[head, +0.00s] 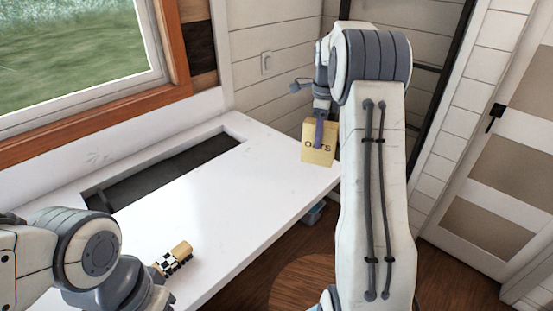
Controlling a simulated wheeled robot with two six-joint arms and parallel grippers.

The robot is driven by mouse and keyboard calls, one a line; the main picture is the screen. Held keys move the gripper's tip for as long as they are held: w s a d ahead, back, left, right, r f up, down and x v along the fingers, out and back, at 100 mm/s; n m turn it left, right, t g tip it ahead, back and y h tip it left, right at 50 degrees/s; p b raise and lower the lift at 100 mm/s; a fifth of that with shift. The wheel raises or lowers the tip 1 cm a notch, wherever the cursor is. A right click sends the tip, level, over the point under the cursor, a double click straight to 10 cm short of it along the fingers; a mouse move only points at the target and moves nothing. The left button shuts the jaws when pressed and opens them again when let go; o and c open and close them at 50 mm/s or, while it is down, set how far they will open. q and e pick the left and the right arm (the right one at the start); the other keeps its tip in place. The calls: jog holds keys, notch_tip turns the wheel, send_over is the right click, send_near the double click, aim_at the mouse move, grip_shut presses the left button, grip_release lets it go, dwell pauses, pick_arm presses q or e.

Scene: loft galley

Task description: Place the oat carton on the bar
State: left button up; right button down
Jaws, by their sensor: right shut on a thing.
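The oat carton (319,156) is a tan box marked "OATS" at the far right end of the white bar (215,205). My right gripper (319,135) comes down from above and is shut on the carton, with a finger across its lettering. The carton looks nearly upright and slightly tilted in the picture. I cannot tell whether its base touches the bar or hangs just over it. My left arm is at the lower left, and its fingers do not show.
A small tan item with a black-and-white checkered band (174,259) lies on the bar beside my left arm. A dark sunken basin (165,172) is set in the bar along the window side. The bar's middle is clear. A round wooden stool top (305,284) stands below.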

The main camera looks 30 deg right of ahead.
jog(key=w+a+f+p, duration=0.1)
jog(key=w+f, duration=0.1)
jog(key=f, duration=0.1)
jog(key=w+a+f+p, duration=0.2)
jog(key=f, duration=0.1)
jog(key=w+a+f+p, duration=0.2)
jog(key=shift+w+f, duration=0.3)
jog(key=shift+f, duration=0.2)
jog(key=shift+f, duration=0.15)
jog(key=shift+c, duration=1.7)
grip_release()
